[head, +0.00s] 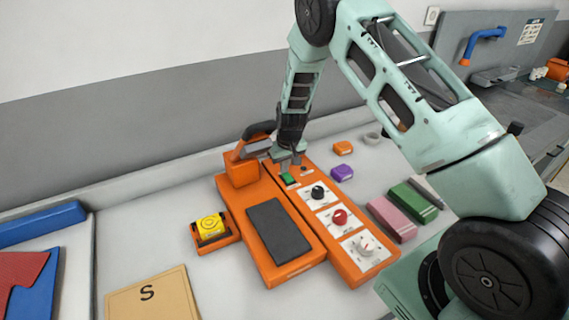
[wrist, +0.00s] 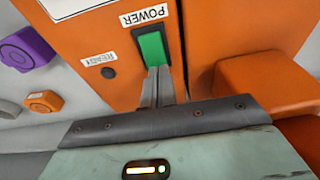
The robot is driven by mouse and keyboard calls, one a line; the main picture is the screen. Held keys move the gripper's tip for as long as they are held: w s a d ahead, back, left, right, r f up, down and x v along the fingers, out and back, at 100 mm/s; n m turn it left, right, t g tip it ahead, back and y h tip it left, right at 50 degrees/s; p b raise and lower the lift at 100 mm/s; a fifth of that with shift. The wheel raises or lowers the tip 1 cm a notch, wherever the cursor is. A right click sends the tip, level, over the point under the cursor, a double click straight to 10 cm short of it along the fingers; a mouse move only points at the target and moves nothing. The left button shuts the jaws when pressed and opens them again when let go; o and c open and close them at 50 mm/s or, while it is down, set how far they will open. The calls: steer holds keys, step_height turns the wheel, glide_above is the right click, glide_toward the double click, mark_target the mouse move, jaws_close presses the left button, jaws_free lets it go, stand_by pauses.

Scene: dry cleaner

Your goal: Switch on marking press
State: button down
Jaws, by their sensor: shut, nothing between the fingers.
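The marking press (head: 222,185) is an orange machine on the pale counter, with a dark pad (head: 278,230), a dark-handled arm at its back left and a control panel on its right side. A green power switch (wrist: 152,47) sits in a black frame under a POWER label in the wrist view; it also shows in the head view (head: 289,179). My gripper (wrist: 155,70) is shut and empty. Its fingertips are at the lower edge of the green switch and overlap it in the picture; I cannot tell whether they touch it. The READY lamp (wrist: 109,73) beside the switch looks dark.
A yellow roll (head: 211,226) sits in a holder at left. Purple (head: 342,173) and orange (head: 343,148) pieces, and pink (head: 391,219) and green (head: 413,201) blocks, lie right.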

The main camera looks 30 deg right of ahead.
steer(key=shift+f, duration=0.1)
stand_by(0.3)
steer(key=shift+w+f+g, duration=0.25)
steer(key=shift+f+g, duration=0.15)
steer(key=shift+s+r, duration=0.1)
steer(key=shift+r, duration=0.05)
steer(key=shift+s, duration=0.1)
steer(key=shift+s+r, duration=0.3)
steer(key=shift+s, duration=0.35)
step_height(320, 180, up, 14)
steer(key=w+b, duration=0.1)
steer(key=w, duration=0.1)
steer(key=shift+w+f, duration=0.15)
steer(key=shift+w, duration=0.2)
stand_by(0.3)
